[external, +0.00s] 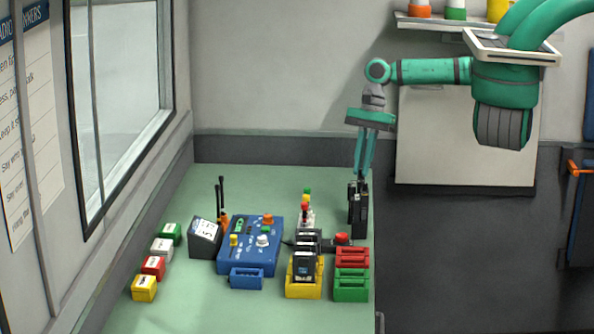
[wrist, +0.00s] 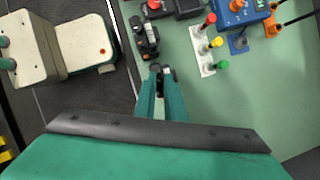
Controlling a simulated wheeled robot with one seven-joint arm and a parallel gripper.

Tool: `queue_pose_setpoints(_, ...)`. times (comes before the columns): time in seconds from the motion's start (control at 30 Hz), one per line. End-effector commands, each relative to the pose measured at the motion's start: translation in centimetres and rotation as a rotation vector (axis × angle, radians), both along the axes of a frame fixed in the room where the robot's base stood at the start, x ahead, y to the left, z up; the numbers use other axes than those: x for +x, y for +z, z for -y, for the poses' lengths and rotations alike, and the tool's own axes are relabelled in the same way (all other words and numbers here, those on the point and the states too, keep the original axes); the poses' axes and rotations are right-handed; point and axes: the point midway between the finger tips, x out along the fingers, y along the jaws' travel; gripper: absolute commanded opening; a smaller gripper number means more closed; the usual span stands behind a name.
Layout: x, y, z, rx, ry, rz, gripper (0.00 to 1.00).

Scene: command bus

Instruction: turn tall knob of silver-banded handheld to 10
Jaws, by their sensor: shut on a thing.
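Black handhelds stand upright at the table's right edge; one handheld (external: 358,214) shows below my gripper (external: 364,174). A black handheld body (wrist: 147,42) also shows in the wrist view, just beyond my fingertips. My gripper (wrist: 161,69) points down, with its fingers close together on a small dark part at the top of the handheld. The part looks like a knob, but the fingers hide most of it. The silver band and the knob's scale are too small to make out.
A blue control box (external: 250,246) with knobs stands mid-table. A yellow holder (external: 304,287) and red and green holders (external: 352,288) stand nearer the front. Green tabletop (wrist: 240,105) to the right is clear.

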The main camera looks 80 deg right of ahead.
Motion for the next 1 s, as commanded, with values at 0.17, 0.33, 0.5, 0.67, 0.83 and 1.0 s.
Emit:
queue_pose_setpoints(0.17, 0.0, 0.0, 0.0, 0.000, -0.001, 0.000, 0.00)
queue_pose_setpoints(0.33, 0.0, 0.0, 0.0, 0.000, 0.000, 0.001, 0.15)
queue_pose_setpoints(0.5, 0.0, 0.0, 0.0, 0.000, 0.000, 0.001, 0.29)
queue_pose_setpoints(0.67, 0.0, 0.0, 0.0, 0.000, 0.000, 0.001, 0.29)
queue_pose_setpoints(0.83, -0.1, 0.9, 0.4, -0.002, -0.001, 0.001, 0.29)
queue_pose_setpoints(1.0, -0.6, 3.5, 1.4, -0.004, -0.003, 0.001, 0.29)
